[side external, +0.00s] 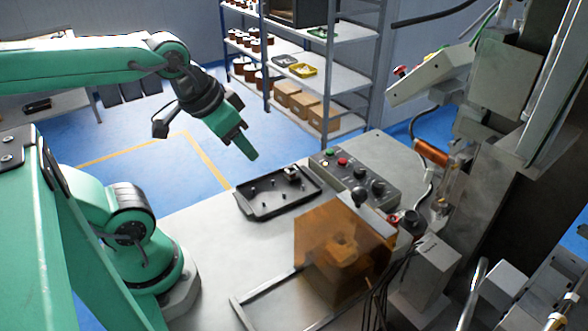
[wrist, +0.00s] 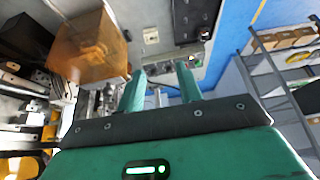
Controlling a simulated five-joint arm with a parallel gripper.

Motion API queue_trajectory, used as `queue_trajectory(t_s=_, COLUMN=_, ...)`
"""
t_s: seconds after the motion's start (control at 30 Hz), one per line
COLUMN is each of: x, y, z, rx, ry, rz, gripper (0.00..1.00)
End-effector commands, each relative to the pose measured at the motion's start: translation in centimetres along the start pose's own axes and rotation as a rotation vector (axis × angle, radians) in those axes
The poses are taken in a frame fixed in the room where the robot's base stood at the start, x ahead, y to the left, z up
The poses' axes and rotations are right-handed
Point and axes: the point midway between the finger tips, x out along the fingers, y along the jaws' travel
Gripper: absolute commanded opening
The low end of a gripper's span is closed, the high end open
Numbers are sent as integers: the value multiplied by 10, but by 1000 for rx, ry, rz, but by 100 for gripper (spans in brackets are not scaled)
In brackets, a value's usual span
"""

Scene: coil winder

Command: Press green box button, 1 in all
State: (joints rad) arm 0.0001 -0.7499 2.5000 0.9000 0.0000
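The grey control box (side external: 358,178) sits on the worktable, behind and right of the black tray. A green button (side external: 330,153) is at its far left end, beside a red button (side external: 343,162) and several black knobs. My gripper (side external: 246,150) is in the air left of the box, above the tray's level and apart from the buttons, pointing down and right. In the wrist view my gripper (wrist: 160,86) shows two green fingers spread apart with nothing between them.
The black tray (side external: 249,212) holding small parts lies left of the box. An orange translucent guard (side external: 318,245) stands in front; it also shows in the wrist view (wrist: 95,50). The winder machine (side external: 495,170) rises at right. Shelves (side external: 335,100) stand behind.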

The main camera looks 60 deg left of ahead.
Motion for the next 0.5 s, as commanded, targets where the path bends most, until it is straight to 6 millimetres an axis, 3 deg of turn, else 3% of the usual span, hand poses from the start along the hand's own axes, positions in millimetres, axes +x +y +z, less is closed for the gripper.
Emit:
queue_trajectory(t_s=0.03, x=0, y=0, z=0, rx=0, ry=0, rz=0, gripper=25)
queue_trajectory(t_s=0.17, x=0, y=0, z=0, rx=0, ry=0, rz=0, gripper=0)
queue_trajectory(t_s=0.5, x=0, y=0, z=0, rx=0, ry=0, rz=0, gripper=0)
